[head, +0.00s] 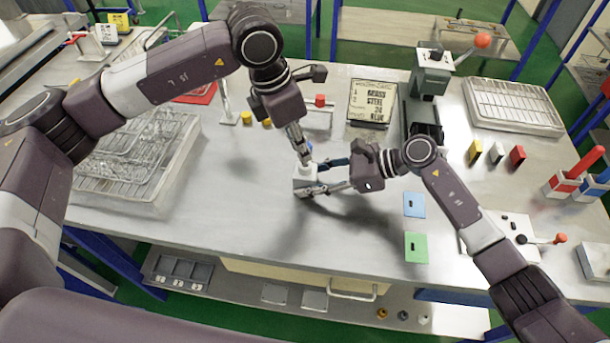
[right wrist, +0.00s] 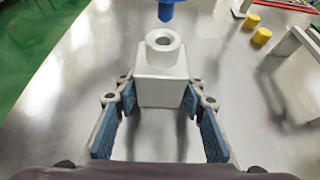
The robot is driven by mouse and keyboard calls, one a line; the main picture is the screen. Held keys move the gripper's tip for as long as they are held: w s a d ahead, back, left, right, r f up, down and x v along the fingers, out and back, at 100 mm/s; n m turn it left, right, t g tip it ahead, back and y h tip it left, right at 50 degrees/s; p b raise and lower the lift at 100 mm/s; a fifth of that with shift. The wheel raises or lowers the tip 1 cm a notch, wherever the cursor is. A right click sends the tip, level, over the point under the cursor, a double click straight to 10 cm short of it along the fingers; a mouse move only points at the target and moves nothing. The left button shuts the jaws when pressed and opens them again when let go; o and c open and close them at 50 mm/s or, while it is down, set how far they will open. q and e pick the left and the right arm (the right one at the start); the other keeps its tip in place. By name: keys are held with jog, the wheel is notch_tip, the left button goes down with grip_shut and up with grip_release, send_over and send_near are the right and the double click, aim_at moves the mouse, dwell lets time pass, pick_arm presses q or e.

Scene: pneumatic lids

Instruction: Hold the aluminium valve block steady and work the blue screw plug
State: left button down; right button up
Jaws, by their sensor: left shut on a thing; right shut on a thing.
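The aluminium valve block (head: 303,181) is a pale block with a round collar and a dark hole on top. In the right wrist view the block (right wrist: 163,88) sits upright between the blue pads of my right gripper (right wrist: 160,98), which is shut on it. In the head view my right gripper (head: 318,178) reaches it from the right. My left gripper (head: 303,157) is shut on the blue screw plug and points down above the block. In the right wrist view the plug (right wrist: 165,10) hangs over the collar with a small gap; its top is cut off.
Blue (head: 414,205) and green (head: 416,247) plates lie to the right. A wire basket (head: 137,175) stands on the left. A grey press-like device (head: 430,80) and a labelled box (head: 373,103) stand behind. The table front (head: 250,220) is clear.

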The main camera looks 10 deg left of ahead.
pick_arm(q)
jog(key=shift+r, duration=0.15)
pick_arm(e)
jog(key=shift+f, duration=0.1)
pick_arm(q)
jog(key=shift+r, duration=2.35)
pick_arm(e)
jog(key=o, duration=1.2)
jog(key=shift+c, duration=0.2)
jog(key=v, duration=1)
jog(key=shift+w+d, duration=0.15)
jog(key=shift+d, duration=0.2)
jog(key=shift+d+r, duration=0.5)
jog(key=shift+d, duration=0.05)
